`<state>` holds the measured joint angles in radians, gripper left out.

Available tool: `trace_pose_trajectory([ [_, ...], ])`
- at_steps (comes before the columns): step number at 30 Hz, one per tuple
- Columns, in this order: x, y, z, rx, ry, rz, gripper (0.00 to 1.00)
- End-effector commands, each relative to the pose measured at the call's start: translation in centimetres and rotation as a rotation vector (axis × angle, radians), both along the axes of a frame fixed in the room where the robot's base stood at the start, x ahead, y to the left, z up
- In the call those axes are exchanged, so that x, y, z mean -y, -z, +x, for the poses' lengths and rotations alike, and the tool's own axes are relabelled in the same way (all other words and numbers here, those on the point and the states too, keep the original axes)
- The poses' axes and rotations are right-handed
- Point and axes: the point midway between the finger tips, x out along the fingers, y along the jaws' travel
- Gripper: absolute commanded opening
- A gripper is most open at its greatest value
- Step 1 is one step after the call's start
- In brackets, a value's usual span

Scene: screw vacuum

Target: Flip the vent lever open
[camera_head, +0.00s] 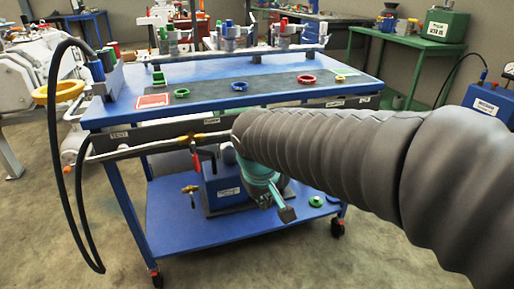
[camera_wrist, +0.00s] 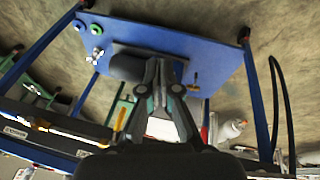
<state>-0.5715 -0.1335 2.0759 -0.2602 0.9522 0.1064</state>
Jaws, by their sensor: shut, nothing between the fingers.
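A red lever (camera_head: 194,158) hangs down from a brass valve (camera_head: 189,137) on the pipe along the cart's front rail. Small labels are on the rail, too small to read surely, so I cannot tell which lever is the vent one. My gripper (camera_head: 286,212) is shut and empty, right of and below the red lever, in front of the pump. In the wrist view my gripper's fingers (camera_wrist: 163,66) are together over the lower shelf, and the red lever (camera_wrist: 205,134) partly shows behind the gripper's right side.
The blue cart (camera_head: 215,235) has a lower shelf with the blue pump (camera_head: 219,190) and a green ring (camera_head: 316,201). Coloured rings and clamped fittings lie on its top. A black hose (camera_head: 78,200) loops at its left. My arm crosses the right side. The floor at left front is clear.

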Motion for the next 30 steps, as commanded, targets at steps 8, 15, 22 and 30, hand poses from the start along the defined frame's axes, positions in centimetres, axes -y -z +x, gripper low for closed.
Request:
trace_pose_trajectory([
  [8,-7.9,-2.2,6.0,0.105,-0.061,-0.096,0.0],
  [15,-9.2,-8.0,11.0,0.28,0.047,-0.11,0.0],
  [22,-8.6,-8.3,11.1,0.297,0.113,-0.101,0.0],
  [30,-8.6,-8.2,11.1,0.296,0.114,-0.1,0.0],
])
